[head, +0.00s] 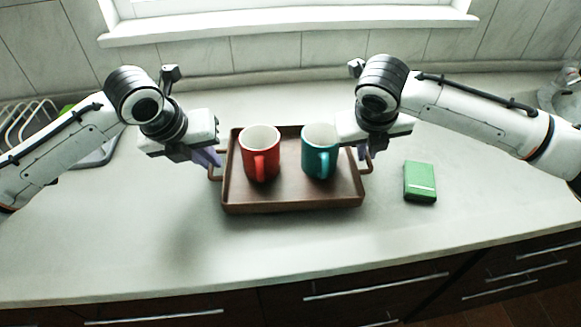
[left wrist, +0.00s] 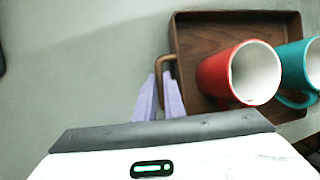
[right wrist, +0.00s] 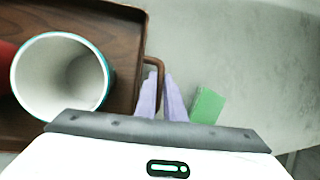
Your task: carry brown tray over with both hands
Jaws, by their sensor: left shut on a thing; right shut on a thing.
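The brown tray (head: 290,199) is in the middle of the head view, with a handle at each short end. A red mug (head: 260,155) and a teal mug (head: 319,153) stand upright on it. My left gripper (head: 212,160) is shut on the tray's left handle; its pale purple fingers (left wrist: 160,97) flank the handle in the left wrist view. My right gripper (head: 364,155) is shut on the right handle, which shows between its fingers (right wrist: 162,97) in the right wrist view. In the head view, whether the tray touches the counter is hard to tell.
A green box (head: 420,182) lies on the pale counter (head: 300,250) to the right of the tray. A dish rack (head: 28,122) is at the far left and a metal sink fixture (head: 560,95) at the far right. The counter in front of the tray is clear.

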